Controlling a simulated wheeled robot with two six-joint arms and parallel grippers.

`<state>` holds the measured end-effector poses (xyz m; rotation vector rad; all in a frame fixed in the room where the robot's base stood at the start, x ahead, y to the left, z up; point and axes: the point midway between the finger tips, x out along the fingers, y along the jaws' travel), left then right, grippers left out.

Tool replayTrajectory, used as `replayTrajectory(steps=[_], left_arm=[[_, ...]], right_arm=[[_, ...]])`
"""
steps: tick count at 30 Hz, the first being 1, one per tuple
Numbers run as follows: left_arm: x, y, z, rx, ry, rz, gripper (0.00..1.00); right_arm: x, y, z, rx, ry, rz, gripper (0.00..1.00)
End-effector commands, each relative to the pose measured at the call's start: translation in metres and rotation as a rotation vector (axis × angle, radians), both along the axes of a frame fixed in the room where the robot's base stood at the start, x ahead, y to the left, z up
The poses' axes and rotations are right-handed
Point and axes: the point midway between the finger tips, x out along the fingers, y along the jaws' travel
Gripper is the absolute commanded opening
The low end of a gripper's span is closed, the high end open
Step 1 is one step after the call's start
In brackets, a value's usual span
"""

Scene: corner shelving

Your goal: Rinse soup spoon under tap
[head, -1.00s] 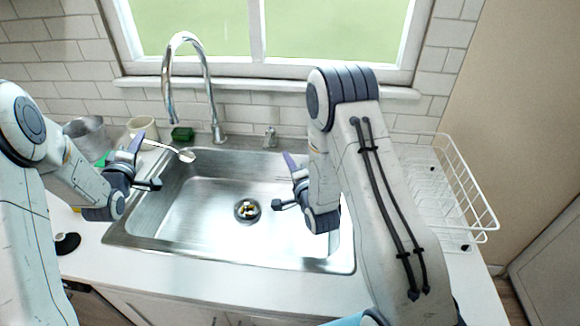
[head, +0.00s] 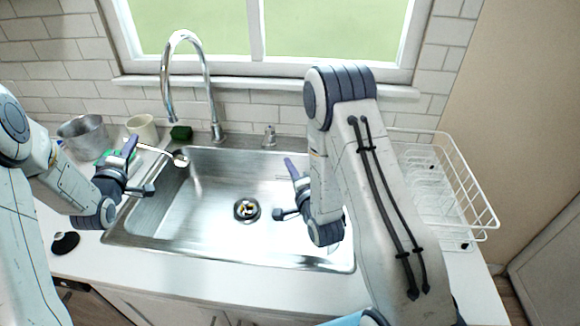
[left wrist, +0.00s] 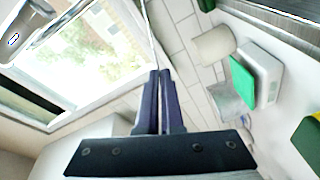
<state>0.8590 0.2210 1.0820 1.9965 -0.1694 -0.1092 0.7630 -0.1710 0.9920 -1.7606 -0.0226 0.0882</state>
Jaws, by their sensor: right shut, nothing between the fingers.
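The soup spoon (head: 181,160) is silver, and its bowl hangs over the back left corner of the sink (head: 205,235). My left gripper (head: 131,147) is shut on its handle left of the sink. The left wrist view shows the thin handle (left wrist: 149,30) running up from the closed purple fingers. The tap (head: 205,75) is a tall chrome arch behind the sink. Its spout end is above and slightly left of the spoon bowl, apart from it. I see no clear water stream. My right gripper (head: 291,168) is shut and empty over the sink's right part.
A metal pot (head: 84,136), a cream mug (head: 142,128) and a dark green sponge (head: 181,133) stand behind my left gripper. A small lever (head: 269,137) is right of the tap base. A white wire dish rack (head: 470,190) is at the right. The sink's middle is clear around the drain.

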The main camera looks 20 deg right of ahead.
Motion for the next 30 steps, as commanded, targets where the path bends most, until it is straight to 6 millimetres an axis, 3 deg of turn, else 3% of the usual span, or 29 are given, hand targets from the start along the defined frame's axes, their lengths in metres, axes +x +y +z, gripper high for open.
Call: replayTrajectory(steps=[19, 30], left_arm=[[-0.044, 0.027, 0.000, 0.000, 0.000, 0.001, 0.00], [-0.048, 0.029, 0.000, 0.000, -0.001, 0.000, 0.00]], right_arm=[[0.000, 0.000, -0.006, 0.000, 0.000, 0.000, 0.00], [0.000, 0.000, -0.006, 0.000, 0.000, 0.000, 0.00]])
